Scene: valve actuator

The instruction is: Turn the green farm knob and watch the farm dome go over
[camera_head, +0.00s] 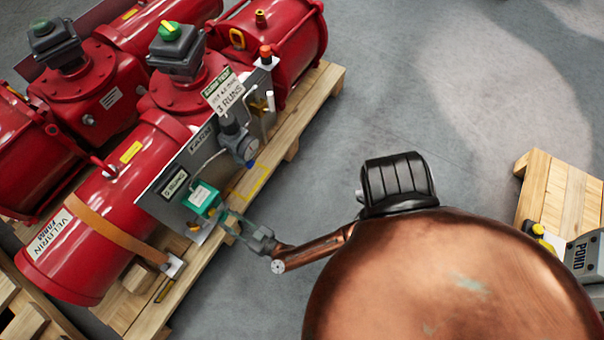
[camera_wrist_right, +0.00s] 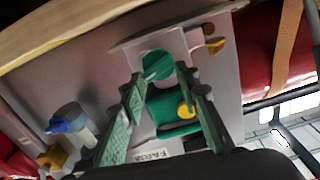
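A green knob (camera_wrist_right: 157,64) sits on the grey panel in the right wrist view, between the fingertips of my right gripper (camera_wrist_right: 161,80). The fingers are apart, one on each side of the knob; I cannot tell whether they touch it. In the head view the right gripper (camera_head: 232,222) is at the lower end of the panel (camera_head: 160,190), beside a teal box (camera_head: 203,197), and the knob is hard to make out. A dark indicator housing with a green and yellow dome (camera_head: 171,31) stands on the red actuator behind the panel. My left gripper is not in view.
Red actuators (camera_head: 130,200) lie on a wooden pallet (camera_head: 318,92). A sign (camera_head: 224,92) reads "3 RUNS". A blue-tipped fitting (camera_wrist_right: 70,118) is on the panel. A "POND" box (camera_head: 582,256) is at right. The grey floor between pallets is clear.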

